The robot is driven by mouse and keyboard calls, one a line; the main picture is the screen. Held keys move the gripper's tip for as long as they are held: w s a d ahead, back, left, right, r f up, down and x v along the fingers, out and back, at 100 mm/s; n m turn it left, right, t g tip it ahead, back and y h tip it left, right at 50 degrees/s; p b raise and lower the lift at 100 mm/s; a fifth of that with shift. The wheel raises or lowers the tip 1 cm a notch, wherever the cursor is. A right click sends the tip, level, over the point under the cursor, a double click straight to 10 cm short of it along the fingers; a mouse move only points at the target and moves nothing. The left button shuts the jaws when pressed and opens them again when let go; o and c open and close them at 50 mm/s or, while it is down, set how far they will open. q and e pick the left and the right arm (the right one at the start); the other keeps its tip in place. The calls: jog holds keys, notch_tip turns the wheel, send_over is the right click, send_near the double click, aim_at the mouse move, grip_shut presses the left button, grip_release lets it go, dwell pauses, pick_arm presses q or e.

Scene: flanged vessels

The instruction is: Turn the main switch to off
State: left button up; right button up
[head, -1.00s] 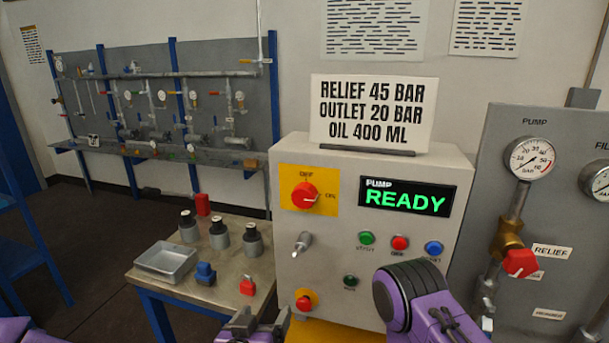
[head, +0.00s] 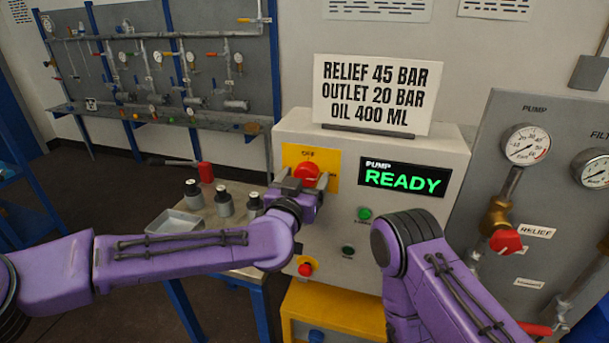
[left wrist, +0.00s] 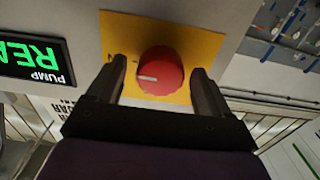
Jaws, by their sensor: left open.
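The main switch is a round red knob (head: 306,171) on a yellow plate (head: 325,158) at the upper left of the grey pump cabinet. In the left wrist view the knob (left wrist: 161,72) has a white mark pointing left, towards the lettering at the plate's left edge, partly hidden by a finger. In the head view OFF stands above the knob. My left gripper (head: 302,182) is open in front of the switch, one finger on each side of the knob; I cannot tell whether they touch it. My right gripper is out of view.
The cabinet carries a READY display (head: 404,180), a green button (head: 364,214) and a red button on yellow (head: 306,268). My right forearm crosses its lower right. A sign (head: 375,95) stands on top. A bench with bottles (head: 224,201) and a tray (head: 174,222) is at left.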

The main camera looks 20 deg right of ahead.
pick_arm(q)
jog(key=c, duration=1)
jog(key=shift+c, duration=0.2)
jog(key=shift+n, duration=0.3)
jog(key=n+b, duration=0.2)
jog(key=n, duration=0.1)
jog(key=shift+f+n, duration=0.15)
jog(key=shift+n, duration=0.25)
jog(key=n+b, duration=0.2)
jog(key=n, duration=0.2)
jog(key=shift+n, duration=0.3)
jog(key=n+b, duration=0.2)
jog(key=n, duration=0.2)
jog(key=shift+n+b, duration=1.25)
jog(key=shift+n, duration=1.15)
jog(key=shift+d, duration=0.1)
